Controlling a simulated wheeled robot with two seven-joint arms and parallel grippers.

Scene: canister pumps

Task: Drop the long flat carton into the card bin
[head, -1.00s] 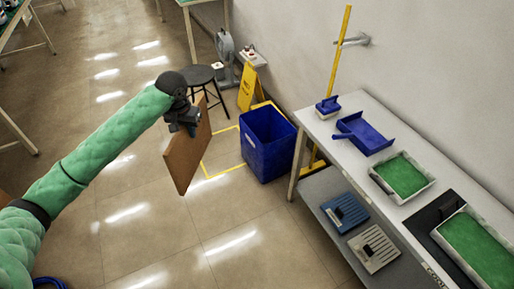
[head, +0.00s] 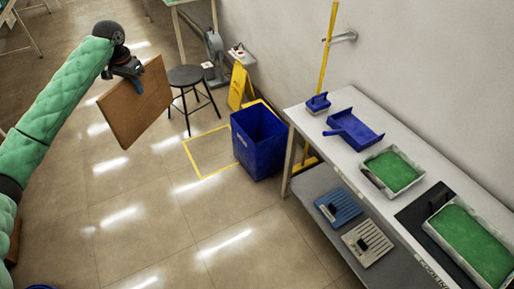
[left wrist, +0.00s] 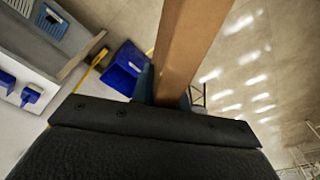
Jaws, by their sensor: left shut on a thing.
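The long flat carton (head: 136,103) is a thin brown board hanging in the air, tilted, at the left of the head view. My left gripper (head: 130,72) is shut on its upper edge. In the left wrist view the carton (left wrist: 188,45) runs up from the gripper (left wrist: 168,98), edge-on. The blue bin (head: 258,145) stands on the floor right of the carton, open at the top and apart from it; it also shows in the left wrist view (left wrist: 122,70). My right gripper is out of view.
A yellow floor outline (head: 196,172) lies beside the bin. A black stool (head: 188,76) and a yellow floor sign (head: 238,84) stand behind. A white bench (head: 335,152) with a blue dustpan (head: 354,130) and green-filled trays is at right. Floor in front is clear.

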